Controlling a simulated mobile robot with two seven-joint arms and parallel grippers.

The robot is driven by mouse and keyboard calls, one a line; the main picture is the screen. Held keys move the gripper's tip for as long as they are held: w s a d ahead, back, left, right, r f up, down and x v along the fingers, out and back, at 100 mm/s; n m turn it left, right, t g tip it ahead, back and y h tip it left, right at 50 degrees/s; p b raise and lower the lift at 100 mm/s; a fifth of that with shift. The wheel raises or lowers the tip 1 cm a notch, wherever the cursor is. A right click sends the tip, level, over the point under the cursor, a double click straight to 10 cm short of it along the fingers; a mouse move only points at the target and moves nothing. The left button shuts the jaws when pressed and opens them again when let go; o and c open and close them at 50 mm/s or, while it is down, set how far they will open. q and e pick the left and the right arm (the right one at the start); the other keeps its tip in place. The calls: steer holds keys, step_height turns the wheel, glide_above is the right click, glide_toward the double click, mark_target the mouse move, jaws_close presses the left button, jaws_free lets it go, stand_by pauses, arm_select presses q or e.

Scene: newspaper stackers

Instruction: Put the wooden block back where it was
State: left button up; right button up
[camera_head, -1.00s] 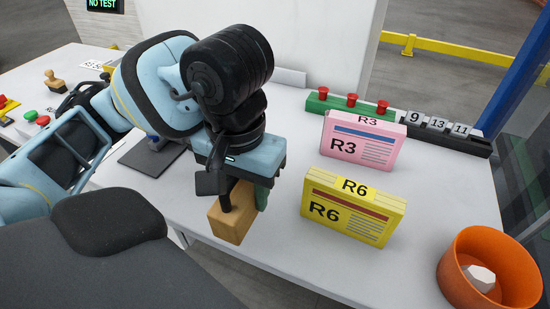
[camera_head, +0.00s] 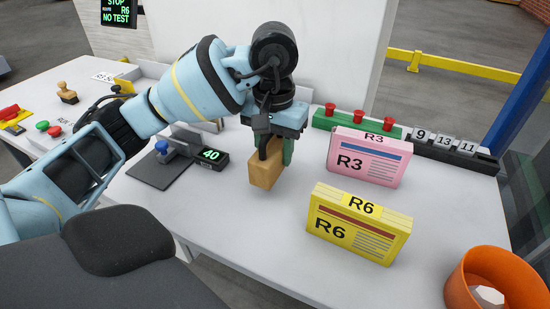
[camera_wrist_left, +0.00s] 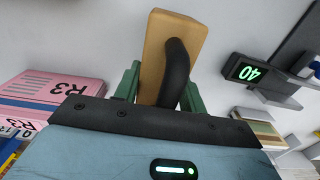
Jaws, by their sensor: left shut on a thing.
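The wooden block (camera_head: 264,172) is tan and upright, held in my left gripper (camera_head: 272,150) over the middle of the white table. In the left wrist view the block (camera_wrist_left: 158,45) sits between the green fingers, with a black curved part across it. My left gripper is shut on it. I cannot tell exactly how far its bottom is above the tabletop. My right gripper is not in view.
A yellow R6 bundle (camera_head: 352,232) and a pink R3 bundle (camera_head: 360,165) stand to the right. A grey device with a display reading 40 (camera_head: 210,154) is at left. Behind are a green rack (camera_head: 325,122) and a black number rack (camera_head: 470,154). An orange bowl (camera_head: 462,292) stands front right.

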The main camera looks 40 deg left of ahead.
mark_target(275, 160)
arm_select(q)
steer(key=shift+w+a, duration=0.15)
steer(key=shift+w, duration=0.1)
steer(key=shift+w+a+f, duration=0.1)
steer(key=shift+w+f, duration=0.05)
steer(key=shift+f, duration=0.2)
step_height(275, 160, down, 3)
steer(key=shift+r, duration=0.1)
steer(key=shift+f, duration=0.2)
steer(key=o, duration=1.2)
